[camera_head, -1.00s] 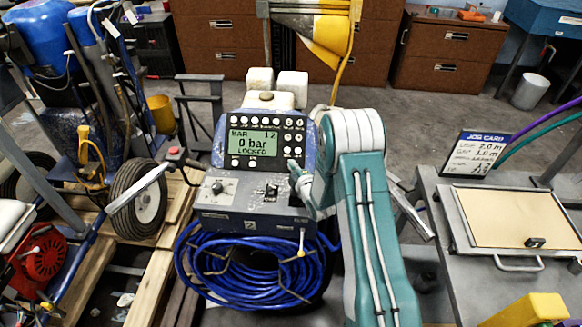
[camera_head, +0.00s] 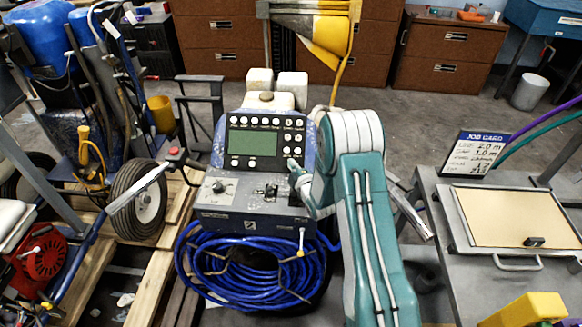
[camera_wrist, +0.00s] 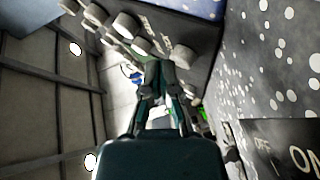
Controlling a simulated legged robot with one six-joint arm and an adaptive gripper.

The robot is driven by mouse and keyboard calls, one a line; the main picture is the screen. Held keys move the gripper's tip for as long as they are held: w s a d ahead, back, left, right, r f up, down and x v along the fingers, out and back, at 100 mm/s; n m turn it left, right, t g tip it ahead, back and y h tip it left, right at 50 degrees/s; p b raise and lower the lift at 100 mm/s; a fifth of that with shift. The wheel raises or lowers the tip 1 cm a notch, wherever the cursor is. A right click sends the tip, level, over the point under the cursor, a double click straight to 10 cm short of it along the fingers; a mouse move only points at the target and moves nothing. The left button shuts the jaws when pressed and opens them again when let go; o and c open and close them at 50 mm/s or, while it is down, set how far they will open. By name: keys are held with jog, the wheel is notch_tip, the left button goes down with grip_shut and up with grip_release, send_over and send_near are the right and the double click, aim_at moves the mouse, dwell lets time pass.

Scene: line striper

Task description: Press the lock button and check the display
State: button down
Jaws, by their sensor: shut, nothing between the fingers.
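The line striper's control panel (camera_head: 210,160) stands upright in the centre of the head view. Its display (camera_head: 249,143) is blank green, with no text showing. Round white buttons sit above, right of and below the display; their labels are too small to tell which one is the lock button. My gripper (camera_head: 294,170) is at the panel's lower right corner, partly hidden by my arm. In the wrist view my gripper (camera_wrist: 158,68) is shut and empty, its tips close to the white buttons (camera_wrist: 141,46). Whether they touch cannot be told.
Below the panel is a switch deck (camera_head: 255,194) with a knob and a lever; an OFF/ON plate (camera_wrist: 285,150) shows in the wrist view. A blue hose coil (camera_head: 205,270) hangs underneath. A job card (camera_head: 475,153) stands on the right-hand bench (camera_head: 440,225).

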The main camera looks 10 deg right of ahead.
jog(key=shift+s+f, duration=0.4)
jog(key=shift+f, duration=0.4)
jog(key=shift+s+g, duration=0.3)
jog(key=shift+s, duration=0.15)
jog(key=shift+s+a+r, duration=0.1)
jog(key=shift+a, duration=0.1)
jog(key=shift+s+a+r, duration=0.3)
jog(key=shift+s+r, duration=0.15)
jog(key=shift+r, duration=0.05)
jog(key=shift+s+a+r, duration=0.25)
jog(key=shift+s+r, duration=0.2)
jog(key=shift+s+a+r, duration=0.2)
jog(key=shift+s+r, duration=0.35)
jog(key=shift+r, duration=0.35)
jog(key=shift+d+r, duration=0.1)
jog(key=shift+d, duration=0.15)
jog(key=shift+a+r, duration=0.1)
jog(key=shift+r, duration=0.05)
